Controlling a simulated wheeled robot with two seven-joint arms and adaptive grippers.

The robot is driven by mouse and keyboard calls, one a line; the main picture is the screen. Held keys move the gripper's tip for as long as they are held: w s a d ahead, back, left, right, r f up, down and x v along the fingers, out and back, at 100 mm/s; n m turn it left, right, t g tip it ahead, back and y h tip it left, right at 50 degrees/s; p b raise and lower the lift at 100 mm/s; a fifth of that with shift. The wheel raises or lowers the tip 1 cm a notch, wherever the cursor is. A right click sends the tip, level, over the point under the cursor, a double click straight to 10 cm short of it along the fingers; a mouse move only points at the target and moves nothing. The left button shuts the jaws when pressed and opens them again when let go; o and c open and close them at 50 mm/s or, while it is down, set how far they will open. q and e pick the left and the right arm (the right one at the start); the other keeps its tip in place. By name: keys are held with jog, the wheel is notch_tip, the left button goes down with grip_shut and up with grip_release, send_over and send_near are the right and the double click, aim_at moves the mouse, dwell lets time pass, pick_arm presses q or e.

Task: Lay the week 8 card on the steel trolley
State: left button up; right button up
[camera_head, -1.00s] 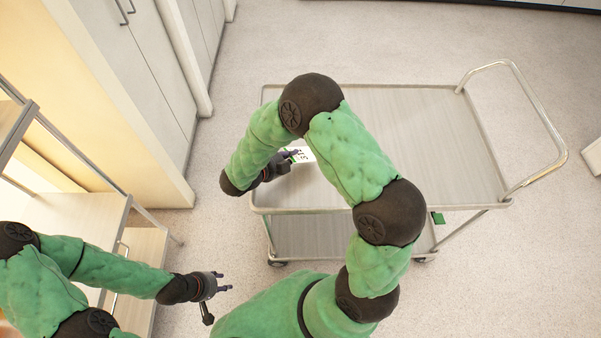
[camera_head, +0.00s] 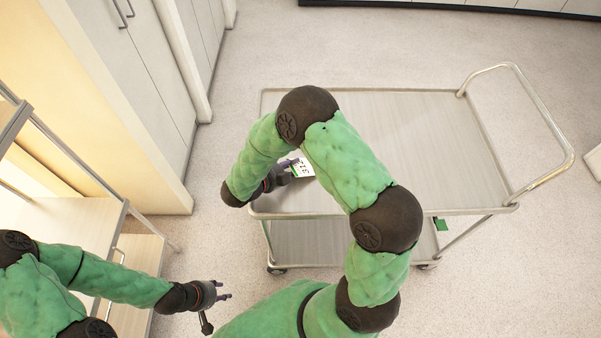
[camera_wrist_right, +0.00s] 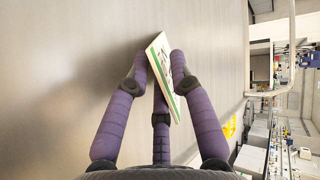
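A white card (camera_head: 302,169) with dark print and a green edge is at the left part of the steel trolley's top shelf (camera_head: 420,130). Its print is too small to read, so I cannot confirm week 8. My right gripper (camera_head: 284,171) is over that shelf, with the card between its fingers. In the right wrist view the card (camera_wrist_right: 161,66) stands tilted between the purple fingers (camera_wrist_right: 160,70); whether its lower edge touches the shelf is unclear. My left gripper (camera_head: 223,290) is open and empty, low and left of the trolley.
A wooden shelf unit (camera_head: 60,215) stands at the left, by pale cabinets (camera_head: 140,75). The trolley's handle (camera_head: 545,120) is at the right. A small green item (camera_head: 440,224) shows below the trolley's top edge. The top shelf's visible right side is clear.

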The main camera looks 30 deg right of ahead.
jog(key=p+v, duration=0.4)
jog(key=v, duration=0.1)
jog(key=shift+a+r, duration=0.3)
jog(key=shift+p+v, duration=0.5)
jog(key=shift+v, duration=0.35)
jog(key=shift+s+a, duration=0.15)
jog(key=shift+a, duration=0.1)
jog(key=shift+r, duration=0.1)
notch_tip(320, 180, up, 7)
jog(key=a+p, duration=0.2)
jog(key=p, duration=0.5)
jog(key=shift+s+a+p, duration=0.25)
jog(key=shift+s+p, duration=0.05)
jog(key=shift+s, duration=0.1)
